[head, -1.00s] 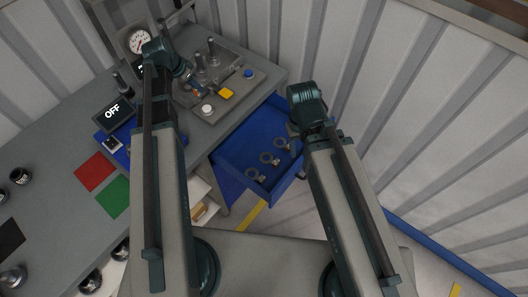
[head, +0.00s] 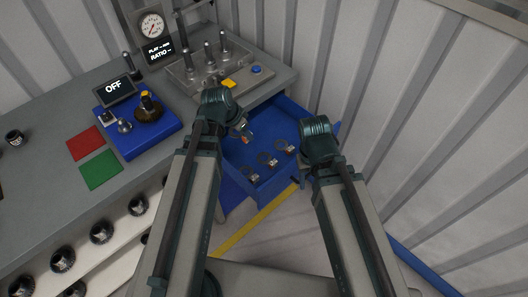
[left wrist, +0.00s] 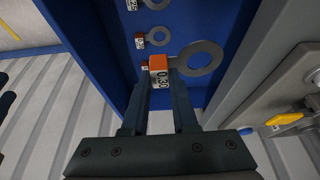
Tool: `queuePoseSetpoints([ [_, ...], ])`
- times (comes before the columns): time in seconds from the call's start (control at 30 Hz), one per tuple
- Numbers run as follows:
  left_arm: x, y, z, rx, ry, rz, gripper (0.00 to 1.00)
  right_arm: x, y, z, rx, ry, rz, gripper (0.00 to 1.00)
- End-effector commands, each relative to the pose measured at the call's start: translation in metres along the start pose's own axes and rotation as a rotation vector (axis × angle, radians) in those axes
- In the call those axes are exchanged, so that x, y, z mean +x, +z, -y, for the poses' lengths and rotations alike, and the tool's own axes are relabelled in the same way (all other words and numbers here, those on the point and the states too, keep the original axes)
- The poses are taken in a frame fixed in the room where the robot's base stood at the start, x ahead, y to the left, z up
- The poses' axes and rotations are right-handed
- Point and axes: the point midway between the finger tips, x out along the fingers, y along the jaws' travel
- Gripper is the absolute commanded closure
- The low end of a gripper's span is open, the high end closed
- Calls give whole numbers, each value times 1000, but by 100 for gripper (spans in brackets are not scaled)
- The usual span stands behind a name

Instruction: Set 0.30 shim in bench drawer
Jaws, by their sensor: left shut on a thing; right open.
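My left gripper (head: 243,128) is shut on the 0.30 shim, a grey ring with an orange tab. The shim's tab (left wrist: 158,70) reads 0.30 between the fingertips in the left wrist view, with its ring (left wrist: 203,57) sticking out to the right. In the head view the shim (head: 248,138) is small, over the open blue bench drawer (head: 276,116). Several other ring shims (head: 267,160) lie in a row in the drawer. My right gripper (head: 317,138) is at the drawer's right side; it is open, its fingertips mostly hidden.
The grey bench top (head: 52,108) carries a blue tray (head: 150,142), an OFF display (head: 115,88), a dial gauge (head: 152,27) and a fixture with posts (head: 208,65). Red (head: 85,142) and green (head: 101,170) mats lie left. A corrugated wall (head: 400,120) stands right.

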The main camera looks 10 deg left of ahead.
Motion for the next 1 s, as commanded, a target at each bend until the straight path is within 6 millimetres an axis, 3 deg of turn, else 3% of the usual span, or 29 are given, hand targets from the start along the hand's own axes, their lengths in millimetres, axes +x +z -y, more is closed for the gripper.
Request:
queuePoseSetpoints([
  [0.03,23,11,-13,8,3,0,100,26,-2,2,0,0,0,50],
  [0.2,63,28,-37,19,8,-1,100,69,-4,7,0,0,0,50],
  [0.5,114,50,-59,30,13,-2,100,124,-7,12,0,0,0,50],
  [0.7,127,56,-65,34,14,-3,100,138,-8,13,0,0,0,50],
  [1.0,128,56,-64,34,14,-3,100,139,-8,13,0,0,0,50],
])
